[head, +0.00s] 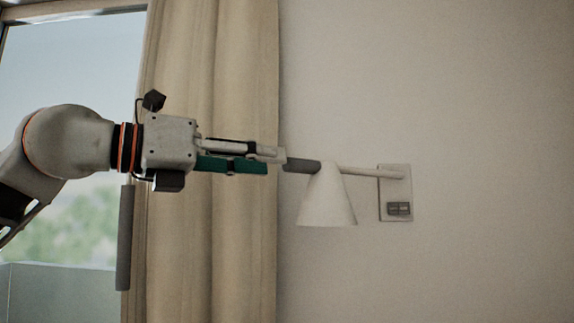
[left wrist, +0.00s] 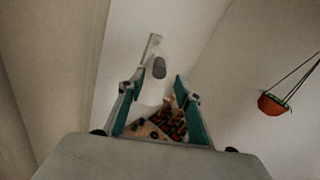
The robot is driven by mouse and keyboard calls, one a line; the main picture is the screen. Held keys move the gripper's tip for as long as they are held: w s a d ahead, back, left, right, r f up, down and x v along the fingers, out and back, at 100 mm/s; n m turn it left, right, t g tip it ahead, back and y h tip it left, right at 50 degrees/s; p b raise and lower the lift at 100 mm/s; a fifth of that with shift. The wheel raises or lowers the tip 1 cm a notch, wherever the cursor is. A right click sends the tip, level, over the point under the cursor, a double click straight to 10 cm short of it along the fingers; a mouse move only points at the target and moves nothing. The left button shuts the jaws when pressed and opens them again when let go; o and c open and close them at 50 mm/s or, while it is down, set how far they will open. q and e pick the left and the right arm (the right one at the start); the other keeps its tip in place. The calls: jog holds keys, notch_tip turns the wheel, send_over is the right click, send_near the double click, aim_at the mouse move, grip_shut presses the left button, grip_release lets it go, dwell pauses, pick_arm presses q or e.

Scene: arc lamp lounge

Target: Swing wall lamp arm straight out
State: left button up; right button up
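The wall lamp has a white cone shade (head: 327,200), a thin pale arm (head: 365,172) and a dark grey grip (head: 298,166) at its free end. The arm runs from a wall plate (head: 395,195) to the left in the head view. My left gripper (head: 280,158) points right, its tips at the grey grip's end. In the left wrist view the fingers of my left gripper (left wrist: 159,80) are apart, and the grey grip (left wrist: 159,67) shows end-on between the tips. Contact cannot be told. My right gripper is not in view.
A beige curtain (head: 212,240) hangs behind my left gripper, next to a window (head: 75,70). The wall (head: 480,120) right of the lamp is bare. An orange hanging pot (left wrist: 272,104) and a patterned surface (left wrist: 170,122) show in the left wrist view.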

aim_at(290, 165)
pick_arm(q)
jog(key=x, duration=0.6)
jog(key=shift+c, duration=0.3)
grip_shut()
